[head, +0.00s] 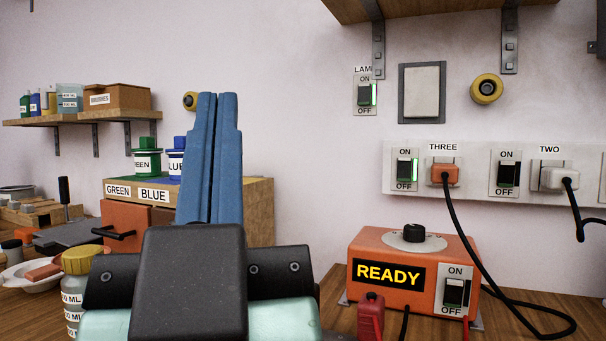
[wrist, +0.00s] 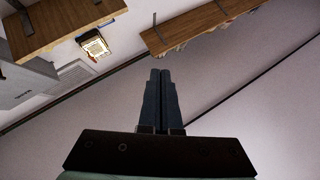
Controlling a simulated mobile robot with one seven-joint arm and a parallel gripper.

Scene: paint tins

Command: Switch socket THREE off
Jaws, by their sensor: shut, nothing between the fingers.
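Socket THREE is on the white strip on the wall at the right of the head view. Its switch (head: 404,170) is marked ON above and OFF below, and a green light shows beside the rocker. An orange plug (head: 445,175) with a black cable sits in the socket under the label THREE. My gripper (head: 217,97) is shut and empty, its blue fingers pointing up, left of the strip and apart from it in the picture. In the wrist view my gripper (wrist: 160,72) is shut before bare wall; I cannot make out socket THREE there.
Socket TWO's switch (head: 507,174) shows no green light; a white plug (head: 557,178) is beside it. The LAMP switch (head: 365,94) is lit green. An orange READY box (head: 385,247) stands below the strip. A wooden rack (head: 262,208) with tins stands left. Wall between is clear.

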